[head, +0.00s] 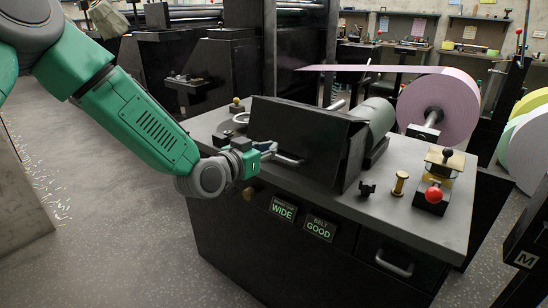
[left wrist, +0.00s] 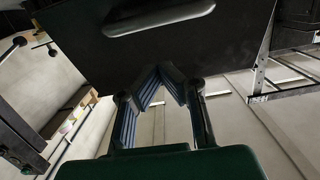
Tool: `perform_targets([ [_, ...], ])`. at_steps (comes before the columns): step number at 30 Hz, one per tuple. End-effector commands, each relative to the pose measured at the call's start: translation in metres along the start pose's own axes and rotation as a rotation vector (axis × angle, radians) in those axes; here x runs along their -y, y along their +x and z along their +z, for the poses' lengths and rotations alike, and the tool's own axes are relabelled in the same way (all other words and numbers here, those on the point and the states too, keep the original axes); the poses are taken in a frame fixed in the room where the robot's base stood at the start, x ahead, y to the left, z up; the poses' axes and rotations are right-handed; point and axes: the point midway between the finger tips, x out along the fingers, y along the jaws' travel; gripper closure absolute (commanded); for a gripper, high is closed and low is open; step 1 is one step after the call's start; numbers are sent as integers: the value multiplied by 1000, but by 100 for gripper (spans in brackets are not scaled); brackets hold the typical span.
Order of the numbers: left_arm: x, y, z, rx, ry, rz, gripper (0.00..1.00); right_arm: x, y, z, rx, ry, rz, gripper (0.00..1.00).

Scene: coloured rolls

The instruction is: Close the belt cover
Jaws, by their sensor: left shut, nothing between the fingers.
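The belt cover (head: 300,125) is a black panel with a bar handle (head: 290,160) low on its front face. It stands tilted on the grey machine top, with a dark roller behind its right end. In the left wrist view, the cover (left wrist: 235,22) fills the top, with its handle (left wrist: 160,18) above the fingers. My left gripper (head: 272,149) is in front of the cover, just left of the handle. In the left wrist view, its blue-padded fingers (left wrist: 160,72) are shut and empty, below the handle. Whether the fingers touch the panel cannot be told. My right gripper is not in view.
On the machine top (head: 345,202), a pink roll (head: 458,105) stands behind a brass knob (head: 400,183) and a red-ball lever (head: 433,194). Labels (head: 320,228) and a drawer handle (head: 394,264) are on the front. Open floor (head: 120,210) lies to the left.

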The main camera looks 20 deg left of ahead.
Motion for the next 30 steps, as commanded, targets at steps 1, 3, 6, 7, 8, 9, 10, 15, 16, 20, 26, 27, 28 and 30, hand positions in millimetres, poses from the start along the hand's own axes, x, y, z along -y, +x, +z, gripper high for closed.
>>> perform_targets([
  [1, 1, 5, 12, 5, -3, -1, 100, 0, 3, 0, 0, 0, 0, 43],
  [3, 2, 12, 19, 4, -4, -1, 100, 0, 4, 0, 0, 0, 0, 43],
  [6, 4, 18, 25, 3, -4, -1, 100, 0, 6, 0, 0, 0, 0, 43],
  [7, 4, 19, 27, 3, -4, -1, 100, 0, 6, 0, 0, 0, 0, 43],
  [8, 4, 20, 28, 2, -4, 0, 100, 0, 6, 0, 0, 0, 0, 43],
  [9, 4, 21, 29, 2, -4, 0, 100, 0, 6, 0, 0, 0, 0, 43],
  [10, 4, 22, 29, 2, -4, 0, 100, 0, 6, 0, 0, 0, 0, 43],
  [15, 2, 23, 29, 2, -3, 0, 100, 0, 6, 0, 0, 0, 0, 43],
  [16, 2, 23, 29, 2, -2, 0, 100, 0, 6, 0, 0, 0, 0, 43],
  [20, 0, 24, 28, 2, -1, 0, 100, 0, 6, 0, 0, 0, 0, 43],
  [26, 2, 28, 43, -34, -1, -1, 100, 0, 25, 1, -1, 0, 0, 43],
  [27, 2, 30, 48, -50, -2, -2, 100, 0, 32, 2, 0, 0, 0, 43],
  [28, 2, 31, 52, -62, -3, -2, 100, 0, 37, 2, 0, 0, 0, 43],
  [30, 2, 34, 59, -94, -3, -2, 100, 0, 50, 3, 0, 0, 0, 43],
])
